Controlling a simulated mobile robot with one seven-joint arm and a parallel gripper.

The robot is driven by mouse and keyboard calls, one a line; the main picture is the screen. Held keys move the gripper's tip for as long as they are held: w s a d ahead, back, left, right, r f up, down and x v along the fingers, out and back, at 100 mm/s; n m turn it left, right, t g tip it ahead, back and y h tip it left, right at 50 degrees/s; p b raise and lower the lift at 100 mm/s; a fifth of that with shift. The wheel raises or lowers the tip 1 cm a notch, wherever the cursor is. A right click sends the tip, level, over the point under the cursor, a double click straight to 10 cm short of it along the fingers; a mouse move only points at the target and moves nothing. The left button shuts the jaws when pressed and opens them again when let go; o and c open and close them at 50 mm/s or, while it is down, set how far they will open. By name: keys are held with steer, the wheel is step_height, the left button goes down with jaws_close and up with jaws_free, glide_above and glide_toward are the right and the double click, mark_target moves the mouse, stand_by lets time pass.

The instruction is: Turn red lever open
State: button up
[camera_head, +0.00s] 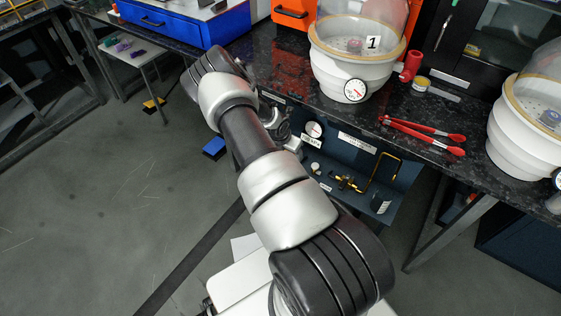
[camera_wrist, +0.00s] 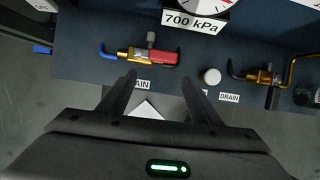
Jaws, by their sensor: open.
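The red lever (camera_wrist: 165,57) lies level along a brass valve (camera_wrist: 137,53) on a dark blue panel in the wrist view. A blue elbow (camera_wrist: 107,51) joins the valve's left end, and a grey knob stands above it. My gripper (camera_wrist: 159,77) is open, its two fingers apart and pointing up at the panel. The fingertips sit just below the valve and lever in the picture, with nothing between them. I cannot tell the remaining depth gap. In the head view I cannot make out the lever; my arm covers that part of the panel.
Right of the lever are a white round knob (camera_wrist: 212,76) and another brass valve (camera_wrist: 265,76) with a dark lever. A gauge labelled 700 kPa (camera_wrist: 197,20) is above. Over the panel, the black bench (camera_head: 290,80) carries a white vessel (camera_head: 340,65) and red tongs (camera_head: 425,132).

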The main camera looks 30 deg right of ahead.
steer(key=s+a+b, duration=0.1)
steer(key=s+a, duration=0.2)
steer(key=a, duration=0.4)
steer(key=shift+s+a, duration=0.25)
steer(key=shift+a, duration=0.15)
